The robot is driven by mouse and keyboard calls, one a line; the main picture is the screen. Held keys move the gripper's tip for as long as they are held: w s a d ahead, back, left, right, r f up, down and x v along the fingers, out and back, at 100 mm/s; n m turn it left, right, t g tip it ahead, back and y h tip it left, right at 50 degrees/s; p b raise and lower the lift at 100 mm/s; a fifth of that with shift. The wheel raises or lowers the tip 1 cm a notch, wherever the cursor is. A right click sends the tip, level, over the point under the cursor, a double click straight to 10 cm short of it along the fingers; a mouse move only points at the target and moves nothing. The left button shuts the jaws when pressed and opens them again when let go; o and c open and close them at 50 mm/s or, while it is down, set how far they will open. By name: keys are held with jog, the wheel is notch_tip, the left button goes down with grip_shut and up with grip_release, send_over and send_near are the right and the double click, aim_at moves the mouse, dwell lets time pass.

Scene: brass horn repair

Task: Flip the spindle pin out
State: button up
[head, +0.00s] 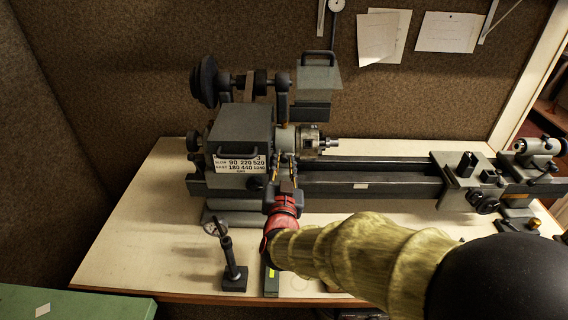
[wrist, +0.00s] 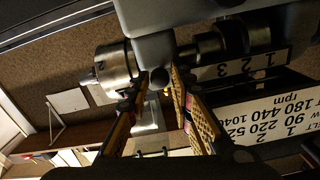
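The small lathe's grey headstock (head: 240,132) stands at the left of the bench, with its chuck (head: 312,138) pointing right. In the wrist view, which is turned over, the chuck (wrist: 114,64) is at the left. A small dark round-ended knob (wrist: 158,79) sticks out of the grey headstock casting; it may be the spindle pin, but I cannot be sure. My gripper (wrist: 160,82) has its two orange-padded fingers apart, with the tips on either side of this knob. I see no clear contact. In the head view my gripper (head: 284,168) is at the headstock's front and hides the knob.
A speed plate (head: 239,164) is on the headstock front, left of my gripper. The lathe bed (head: 385,180) runs right to the carriage (head: 468,178) and tailstock (head: 538,148). A dial gauge stand (head: 232,262) stands at the front left. The bench's left part (head: 150,220) is clear.

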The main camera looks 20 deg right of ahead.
grip_shut()
dwell(0.4)
jog(key=shift+v, duration=0.85)
jog(key=shift+o, duration=0.9)
grip_release()
jog(key=shift+s, duration=0.1)
